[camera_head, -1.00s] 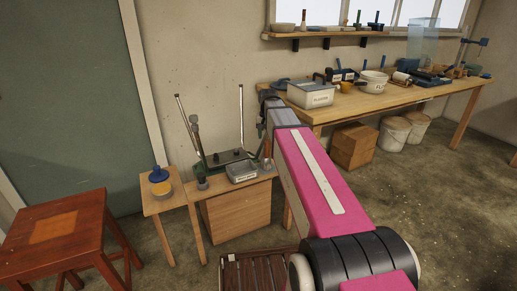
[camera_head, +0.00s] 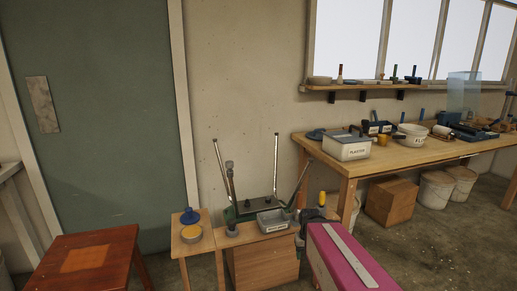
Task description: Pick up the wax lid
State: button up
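A blue lid with a knob on top (camera_head: 189,217), which I take for the wax lid, is on the small wooden stand (camera_head: 199,246) left of the cabinet. A round tin with a yellow top surface (camera_head: 191,234) is just in front of it. I cannot tell whether the lid touches the tin. My magenta arm link reaches in from the bottom right, right of the cabinet. My gripper's fingers do not show clearly in this view.
A wooden cabinet (camera_head: 263,267) with a grey labelled tray (camera_head: 272,222) and upright metal rods stands right of the stand. A red-brown stool (camera_head: 84,262) is at left. A workbench (camera_head: 400,158) with a plaster box (camera_head: 346,149) is at right.

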aim_at(190, 218)
jog(key=u, duration=1.25)
